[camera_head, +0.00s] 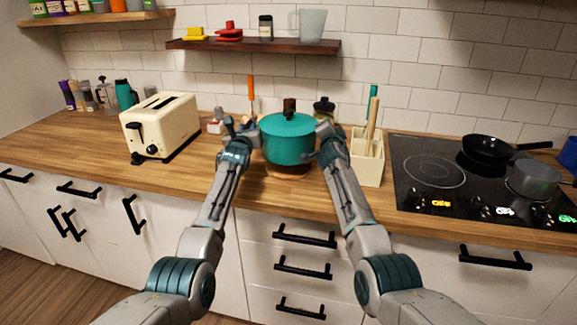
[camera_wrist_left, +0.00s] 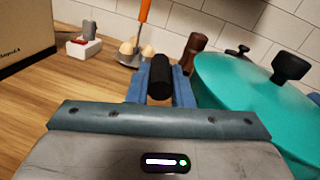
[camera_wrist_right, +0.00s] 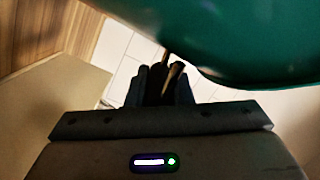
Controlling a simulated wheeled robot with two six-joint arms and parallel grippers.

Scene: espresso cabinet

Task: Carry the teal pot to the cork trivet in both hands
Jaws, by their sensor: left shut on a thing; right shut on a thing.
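The teal pot (camera_head: 288,142), lidded with a dark knob, is upright between my two grippers above the counter. It also shows at the right of the left wrist view (camera_wrist_left: 245,95) and at the top of the right wrist view (camera_wrist_right: 240,40). My left gripper (camera_head: 248,130) is shut on the pot's left handle, a black grip (camera_wrist_left: 160,75) between its fingers. My right gripper (camera_head: 322,135) is shut on the right handle, which is dark and hard to make out. The cork trivet (camera_head: 287,174) shows as a tan edge below the pot; I cannot tell whether they touch.
A cream toaster (camera_head: 160,128) stands to the left. A utensil box (camera_head: 367,168) is close beside my right gripper. The black cooktop (camera_head: 435,180) with a frying pan (camera_head: 488,148) and a grey saucepan (camera_head: 534,180) is farther right.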

